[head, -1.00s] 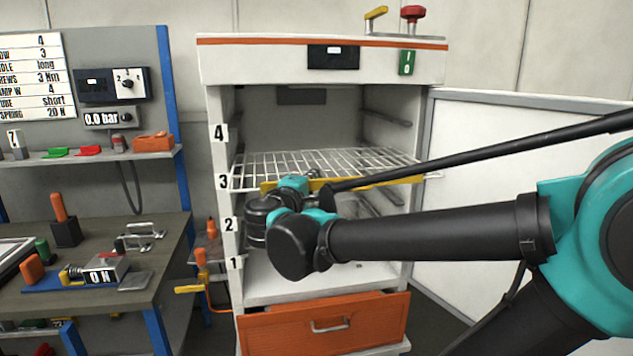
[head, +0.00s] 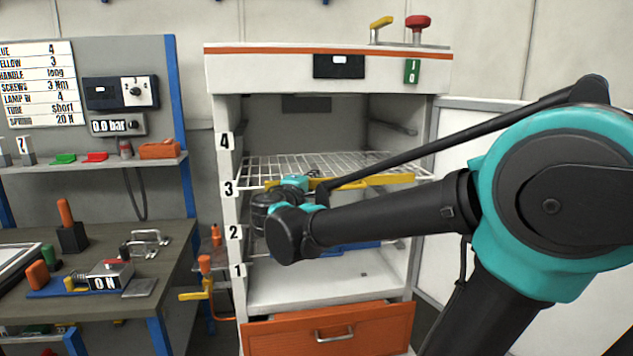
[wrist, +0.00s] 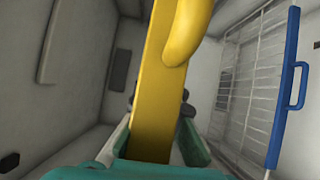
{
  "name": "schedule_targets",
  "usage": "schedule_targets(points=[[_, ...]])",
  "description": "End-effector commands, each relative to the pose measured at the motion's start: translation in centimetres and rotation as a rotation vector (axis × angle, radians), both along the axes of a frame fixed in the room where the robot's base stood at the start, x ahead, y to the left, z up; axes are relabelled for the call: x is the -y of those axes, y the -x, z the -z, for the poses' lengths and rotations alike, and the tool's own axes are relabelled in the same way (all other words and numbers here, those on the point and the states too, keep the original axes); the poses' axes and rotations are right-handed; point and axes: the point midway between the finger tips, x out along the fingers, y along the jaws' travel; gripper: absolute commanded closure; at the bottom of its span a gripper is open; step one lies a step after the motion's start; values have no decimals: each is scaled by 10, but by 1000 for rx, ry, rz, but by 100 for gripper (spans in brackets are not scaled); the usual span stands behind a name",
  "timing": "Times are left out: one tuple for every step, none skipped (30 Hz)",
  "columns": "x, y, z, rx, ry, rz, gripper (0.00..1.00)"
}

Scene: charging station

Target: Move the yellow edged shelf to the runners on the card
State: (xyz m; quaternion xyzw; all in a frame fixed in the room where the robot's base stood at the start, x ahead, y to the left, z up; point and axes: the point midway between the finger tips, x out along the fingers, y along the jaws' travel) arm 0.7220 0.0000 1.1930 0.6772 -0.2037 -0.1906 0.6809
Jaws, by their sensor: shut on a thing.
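The yellow edged shelf (head: 390,180) is a white wire rack with a yellow front bar. In the head view it lies roughly level inside the open cabinet, its front near label 3 (head: 228,188). My gripper (head: 303,186) is at the front bar; the wrist view shows its fingers (wrist: 155,140) shut around the yellow bar (wrist: 153,85). The card (head: 38,85) on the left wall reads YELLOW 3. I cannot tell whether the shelf rests on the runners, as my arm covers part of the front.
A blue edged shelf (head: 352,246) sits lower in the cabinet, its handle (wrist: 298,88) clear in the wrist view. Runners (head: 393,127) show above on the right wall. The orange drawer (head: 330,338) is below. The open door (head: 465,145) stands at the right.

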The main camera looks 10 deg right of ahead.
Motion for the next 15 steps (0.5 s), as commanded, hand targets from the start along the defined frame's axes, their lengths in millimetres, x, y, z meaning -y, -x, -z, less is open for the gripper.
schedule_targets(points=[[0, -4, -1, 0, 1, 1, 100], [0, -6, -1, 0, 1, 1, 100], [0, -9, 0, 0, 1, 1, 100], [0, -11, 0, 0, 1, 1, 100], [0, -13, 0, 0, 1, 1, 100], [0, -16, 0, 0, 1, 1, 100], [0, -18, 0, 0, 1, 1, 100], [0, -20, 0, 0, 1, 1, 100], [0, -23, 0, 0, 1, 1, 100], [0, -25, -1, 0, 1, 1, 100], [0, -27, -1, 0, 1, 1, 100], [0, -30, -1, 0, 1, 1, 100], [0, -32, -1, 0, 1, 1, 100], [0, -34, -1, 0, 1, 1, 100], [0, -37, -1, 0, 1, 1, 100]])
